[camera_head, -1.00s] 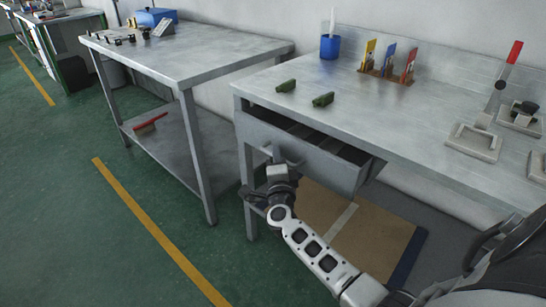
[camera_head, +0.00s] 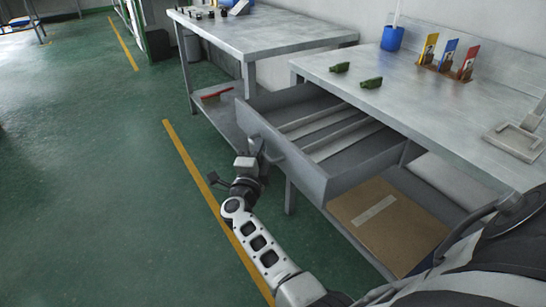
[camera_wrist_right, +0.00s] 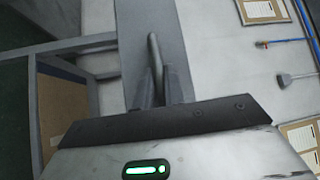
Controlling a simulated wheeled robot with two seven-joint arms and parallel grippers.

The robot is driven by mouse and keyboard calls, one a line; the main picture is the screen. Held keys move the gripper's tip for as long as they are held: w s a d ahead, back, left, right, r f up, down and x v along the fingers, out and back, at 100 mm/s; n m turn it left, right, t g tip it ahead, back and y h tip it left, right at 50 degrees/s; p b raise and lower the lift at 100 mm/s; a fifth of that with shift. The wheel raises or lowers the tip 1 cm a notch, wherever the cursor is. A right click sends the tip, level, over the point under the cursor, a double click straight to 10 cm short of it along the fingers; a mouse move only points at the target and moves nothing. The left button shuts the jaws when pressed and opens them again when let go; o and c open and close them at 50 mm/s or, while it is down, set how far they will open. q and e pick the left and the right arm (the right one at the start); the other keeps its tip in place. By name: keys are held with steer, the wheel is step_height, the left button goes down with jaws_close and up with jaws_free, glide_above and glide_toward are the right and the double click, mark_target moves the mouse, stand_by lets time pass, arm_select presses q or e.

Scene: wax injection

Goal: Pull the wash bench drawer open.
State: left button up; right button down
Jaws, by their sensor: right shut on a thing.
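The wash bench drawer (camera_head: 312,184) stands well out from under the bench top (camera_head: 425,98) in the head view. Its inside shows long dividers and no loose items that I can make out. My right gripper (camera_head: 257,152) is at the drawer's front and shut on the drawer handle (camera_head: 272,150). In the right wrist view the handle bar (camera_wrist_right: 154,55) runs between the two fingers (camera_wrist_right: 158,88), against the grey drawer front (camera_wrist_right: 148,20). My left gripper is not in view.
Two green pieces (camera_head: 356,75) lie on the bench top near a blue cup (camera_head: 392,38). A cardboard box (camera_head: 388,222) sits on the lower shelf. A second metal table (camera_head: 262,35) stands at the left. Green floor left of the drawer is clear.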

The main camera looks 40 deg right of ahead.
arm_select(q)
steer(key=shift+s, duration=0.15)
arm_select(e)
steer(key=shift+f, duration=0.1)
steer(key=c, duration=1.5)
jaws_free()
